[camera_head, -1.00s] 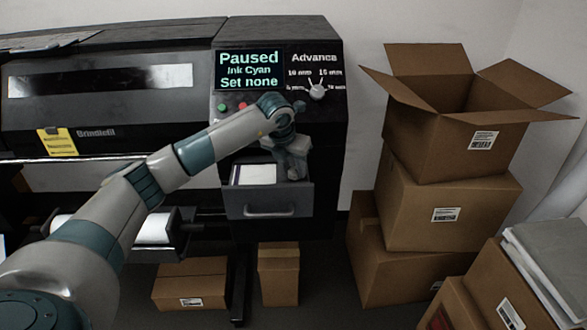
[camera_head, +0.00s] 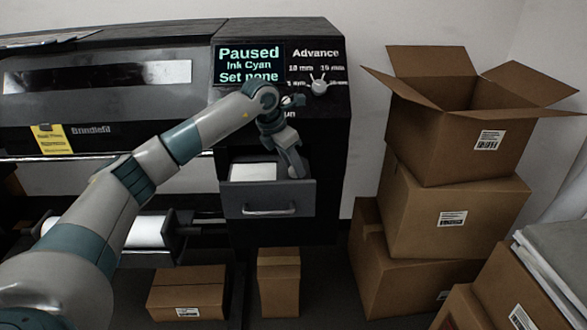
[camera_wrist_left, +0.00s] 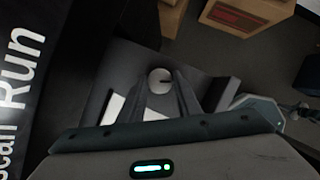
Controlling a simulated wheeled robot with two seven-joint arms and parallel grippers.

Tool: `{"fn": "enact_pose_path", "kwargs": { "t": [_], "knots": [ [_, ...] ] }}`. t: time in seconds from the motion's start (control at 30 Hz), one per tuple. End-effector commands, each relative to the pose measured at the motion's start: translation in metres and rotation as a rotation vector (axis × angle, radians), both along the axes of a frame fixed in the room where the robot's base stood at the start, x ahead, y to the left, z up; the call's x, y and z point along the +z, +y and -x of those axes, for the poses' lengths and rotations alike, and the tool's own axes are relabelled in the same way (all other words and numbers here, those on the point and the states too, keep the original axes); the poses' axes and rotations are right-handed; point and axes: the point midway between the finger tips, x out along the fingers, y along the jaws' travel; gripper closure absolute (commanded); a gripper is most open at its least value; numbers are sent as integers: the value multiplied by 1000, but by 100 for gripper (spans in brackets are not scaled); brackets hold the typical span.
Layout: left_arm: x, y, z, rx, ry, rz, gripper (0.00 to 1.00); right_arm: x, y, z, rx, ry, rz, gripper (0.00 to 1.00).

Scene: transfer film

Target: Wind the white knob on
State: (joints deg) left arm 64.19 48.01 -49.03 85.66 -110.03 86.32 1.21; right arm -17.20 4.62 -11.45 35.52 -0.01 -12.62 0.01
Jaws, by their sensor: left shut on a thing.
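The white knob (camera_head: 319,84) sits on the printer's upper right panel under the word Advance, among millimetre marks. My left gripper (camera_head: 298,170) hangs below and left of the knob, apart from it, over the open grey drawer (camera_head: 268,198). In the left wrist view its fingers (camera_wrist_left: 162,84) are closed on a small round pale piece (camera_wrist_left: 159,77) at their tips. What that piece is I cannot tell; in the head view it is not made out. My right gripper is not in view.
The display (camera_head: 249,65) reads Paused, Ink Cyan, Set none. A white stack (camera_head: 253,172) lies in the drawer. Cardboard boxes (camera_head: 455,215) are piled right of the printer, the top one open. A paper roll (camera_head: 146,233) is at lower left.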

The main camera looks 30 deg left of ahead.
Motion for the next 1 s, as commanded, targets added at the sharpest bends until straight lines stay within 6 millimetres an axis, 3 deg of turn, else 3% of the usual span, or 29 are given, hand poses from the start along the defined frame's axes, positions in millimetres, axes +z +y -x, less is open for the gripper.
{"fn": "enact_pose_path", "kwargs": {
  "t": [0.37, 0.4, 0.47, 0.8, 1.0],
  "knots": [
    [1, 0, 0, -6, -1, 0, 92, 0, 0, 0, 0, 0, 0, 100],
    [1, 0, 0, -6, -1, 0, 62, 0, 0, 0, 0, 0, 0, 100],
    [1, 0, 0, -6, -1, 0, 51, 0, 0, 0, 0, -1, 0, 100],
    [1, 0, 0, -6, 0, 0, 51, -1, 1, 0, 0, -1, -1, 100],
    [11, 3, 3, -6, -2, 0, 51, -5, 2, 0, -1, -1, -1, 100]
  ]
}}
